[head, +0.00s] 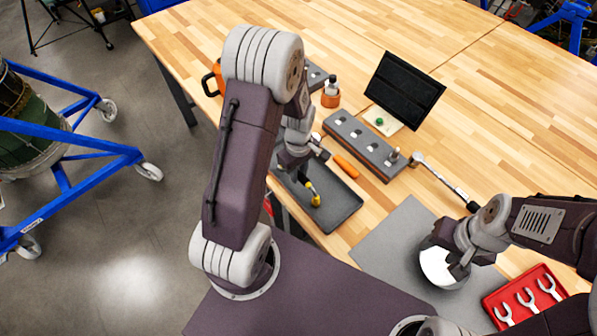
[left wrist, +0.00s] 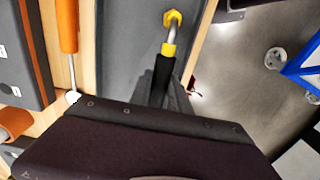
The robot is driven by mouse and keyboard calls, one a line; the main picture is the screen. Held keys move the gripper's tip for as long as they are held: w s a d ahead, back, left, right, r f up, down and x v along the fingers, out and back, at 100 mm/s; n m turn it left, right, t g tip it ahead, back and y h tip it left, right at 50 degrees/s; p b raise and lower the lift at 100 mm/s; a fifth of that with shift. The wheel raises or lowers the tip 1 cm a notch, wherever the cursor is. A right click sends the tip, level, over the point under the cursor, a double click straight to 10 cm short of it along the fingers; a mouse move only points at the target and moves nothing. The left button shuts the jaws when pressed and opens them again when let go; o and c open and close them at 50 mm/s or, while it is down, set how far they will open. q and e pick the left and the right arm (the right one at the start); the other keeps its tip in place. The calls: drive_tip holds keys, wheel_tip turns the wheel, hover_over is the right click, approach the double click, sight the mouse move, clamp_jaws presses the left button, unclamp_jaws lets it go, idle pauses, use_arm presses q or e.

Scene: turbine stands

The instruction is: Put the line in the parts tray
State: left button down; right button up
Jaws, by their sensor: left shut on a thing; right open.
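The line has yellow nuts, a short silver bend and a black hose. In the head view its yellow end (head: 314,195) shows over the dark parts tray (head: 342,208). My left gripper (head: 304,176) is shut on the line. In the left wrist view the line (left wrist: 165,62) points up from my left gripper (left wrist: 163,92), with the grey tray floor (left wrist: 125,45) behind it. I cannot tell whether the line touches the tray. The arm hides part of the tray. My right gripper (head: 459,268) is open, over a white round thing (head: 437,268) on the grey mat (head: 384,243).
An orange-handled tool (head: 346,166) lies between the tray and a grey block with several sockets (head: 362,145). The far right tabletop is clear.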

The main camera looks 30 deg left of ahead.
use_arm(q)
drive_tip(key=shift+s+f+b, duration=0.15)
drive_tip(key=shift+f+b, duration=0.15)
drive_tip(key=shift+f, duration=0.1)
use_arm(e)
drive_tip(key=shift+s+f, duration=0.15)
drive_tip(key=shift+f, duration=0.15)
use_arm(q)
drive_tip(key=shift+s+f, duration=0.15)
drive_tip(key=shift+s, duration=0.05)
drive_tip(key=shift+d, duration=0.1)
use_arm(e)
drive_tip(key=shift+s+d+f, duration=0.1)
drive_tip(key=shift+s, duration=0.15)
use_arm(q)
drive_tip(key=shift+s+f, duration=0.1)
drive_tip(key=shift+f, duration=0.05)
use_arm(e)
drive_tip(key=shift+w, duration=0.1)
use_arm(q)
drive_tip(key=c, duration=1.4)
unclamp_jaws()
drive_tip(key=shift+c, duration=0.2)
drive_tip(key=o, duration=0.3)
drive_tip(key=shift+w, duration=0.4)
drive_tip(key=shift+o, duration=0.9)
drive_tip(key=shift+s, duration=0.1)
use_arm(e)
drive_tip(key=shift+w, duration=0.15)
